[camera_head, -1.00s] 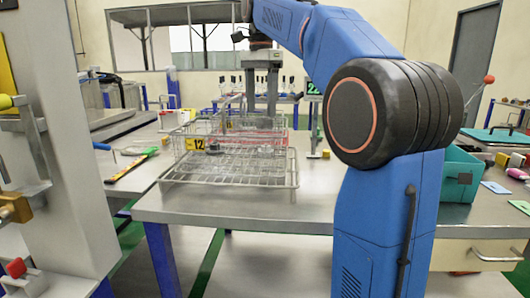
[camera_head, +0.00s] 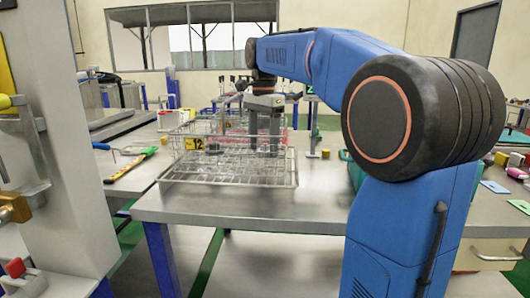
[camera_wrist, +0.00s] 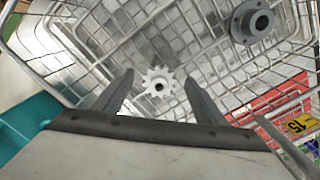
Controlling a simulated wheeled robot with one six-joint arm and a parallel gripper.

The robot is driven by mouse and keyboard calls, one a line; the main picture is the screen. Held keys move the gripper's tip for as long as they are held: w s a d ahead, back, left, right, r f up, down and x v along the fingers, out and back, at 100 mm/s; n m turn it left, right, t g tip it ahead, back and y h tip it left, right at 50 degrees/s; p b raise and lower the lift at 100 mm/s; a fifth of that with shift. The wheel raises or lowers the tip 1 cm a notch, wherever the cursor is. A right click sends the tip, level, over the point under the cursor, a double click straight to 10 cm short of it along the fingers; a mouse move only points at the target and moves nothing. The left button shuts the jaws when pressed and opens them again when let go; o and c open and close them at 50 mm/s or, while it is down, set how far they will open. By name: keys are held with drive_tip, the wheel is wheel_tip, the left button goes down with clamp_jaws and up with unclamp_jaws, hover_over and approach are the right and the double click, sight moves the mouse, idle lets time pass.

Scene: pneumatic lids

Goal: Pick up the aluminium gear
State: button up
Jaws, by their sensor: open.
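The aluminium gear (camera_wrist: 150,76) is a small, pale toothed wheel with a dark centre hole. In the wrist view it lies in a wire basket (camera_wrist: 92,66). My gripper (camera_wrist: 160,79) is open, with one finger on each side of the gear and gaps visible between them. I cannot tell how far the fingertips are above it. In the head view my gripper (camera_head: 264,150) points down into the wire basket (camera_head: 172,181) on the metal table. The gear cannot be made out there.
A dark round flanged part (camera_wrist: 243,32) lies in the basket, up and right of the gear. A red-lined basket with a yellow 15 label (camera_wrist: 299,124) is at the lower right. A teal bin (camera_wrist: 25,121) shows at left. The table's front (camera_head: 250,212) is clear.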

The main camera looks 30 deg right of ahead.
drive_tip(key=shift+f, duration=0.2)
drive_tip(key=c, duration=1.2)
drive_tip(key=shift+o, duration=0.2)
